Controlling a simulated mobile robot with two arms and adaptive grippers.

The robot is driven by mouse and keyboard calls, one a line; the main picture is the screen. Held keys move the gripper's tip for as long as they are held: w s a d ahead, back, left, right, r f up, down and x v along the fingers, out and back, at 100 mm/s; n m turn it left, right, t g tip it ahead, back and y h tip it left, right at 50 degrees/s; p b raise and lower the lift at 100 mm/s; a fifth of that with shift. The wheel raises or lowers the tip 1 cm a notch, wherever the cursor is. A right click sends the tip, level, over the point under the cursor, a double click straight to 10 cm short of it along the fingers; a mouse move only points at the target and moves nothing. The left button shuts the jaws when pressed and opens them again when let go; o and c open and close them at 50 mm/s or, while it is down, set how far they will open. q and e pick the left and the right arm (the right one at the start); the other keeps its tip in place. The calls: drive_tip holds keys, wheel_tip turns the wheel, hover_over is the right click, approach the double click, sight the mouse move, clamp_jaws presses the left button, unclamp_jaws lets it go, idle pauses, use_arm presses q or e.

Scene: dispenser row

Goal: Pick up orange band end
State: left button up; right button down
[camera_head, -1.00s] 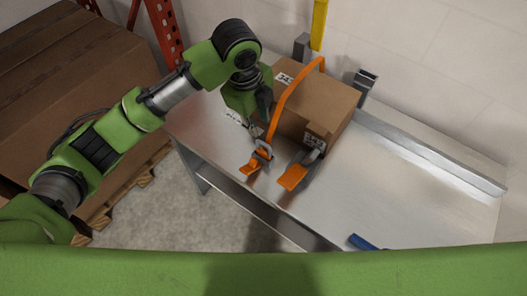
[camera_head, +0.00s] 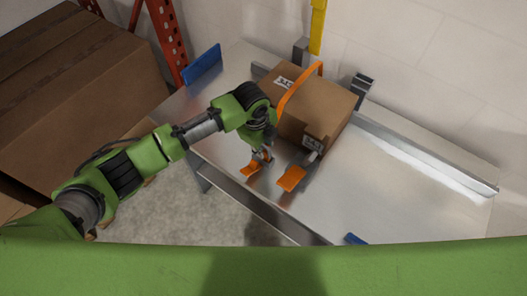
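An orange band (camera_head: 299,88) arches over a brown cardboard box (camera_head: 318,108) on a metal table (camera_head: 352,200). One flat orange band end (camera_head: 251,169) lies at the table's front edge, left of the box. My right gripper is out of view.
Grey metal brackets (camera_head: 364,86) and a rail (camera_head: 425,150) stand along the table's back. A blue object (camera_head: 202,64) is at the table's far left corner, another (camera_head: 355,239) at the front. Large cardboard boxes (camera_head: 75,90) stand left. The table's right side is clear.

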use_arm(q)
drive_tip(key=shift+f, duration=0.2)
clamp_jaws()
drive_tip(key=shift+w+r, duration=0.1)
drive_tip(key=shift+r, duration=0.05)
